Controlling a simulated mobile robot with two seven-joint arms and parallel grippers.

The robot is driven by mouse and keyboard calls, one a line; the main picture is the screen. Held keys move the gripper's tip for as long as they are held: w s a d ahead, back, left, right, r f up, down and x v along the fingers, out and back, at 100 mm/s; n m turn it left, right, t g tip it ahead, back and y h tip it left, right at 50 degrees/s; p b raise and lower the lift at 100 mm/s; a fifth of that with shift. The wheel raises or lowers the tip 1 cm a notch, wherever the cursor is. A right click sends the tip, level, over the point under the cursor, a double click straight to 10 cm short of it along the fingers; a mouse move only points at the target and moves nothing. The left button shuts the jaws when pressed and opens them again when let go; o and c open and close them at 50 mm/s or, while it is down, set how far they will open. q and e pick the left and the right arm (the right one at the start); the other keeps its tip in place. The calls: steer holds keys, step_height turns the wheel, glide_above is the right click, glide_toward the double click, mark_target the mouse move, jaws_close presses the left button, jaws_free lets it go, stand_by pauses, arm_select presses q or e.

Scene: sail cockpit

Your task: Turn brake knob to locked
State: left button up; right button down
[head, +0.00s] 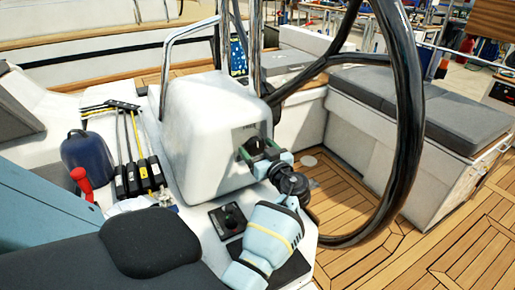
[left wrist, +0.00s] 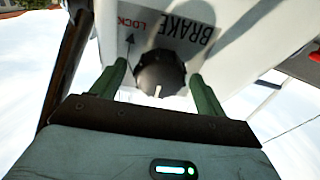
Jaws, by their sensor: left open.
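The black brake knob (head: 254,146) sits on the dark label plate of the white steering pedestal (head: 200,135). In the left wrist view the round knob (left wrist: 160,73) shows a small pale mark on its lower edge, pointing down in the picture. The label (left wrist: 165,30) reads BRAKE and LOCK upside down, with an arrow. My left gripper (head: 258,153) is open at the knob; its green fingers (left wrist: 159,70) stand on either side of it, with gaps seeming to show. Fingers partly hide the knob in the head view. My right gripper is not in view.
The large black steering wheel (head: 410,110) stands close right of my left arm. A black control panel (head: 228,220) with a small lever lies below the pedestal. Rope clutches (head: 140,178), a red handle (head: 80,180) and a blue container (head: 87,158) are left. Teak floor (head: 400,245) is clear.

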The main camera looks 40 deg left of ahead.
arm_select(q)
steer(key=c, duration=1)
steer(key=shift+o, duration=0.2)
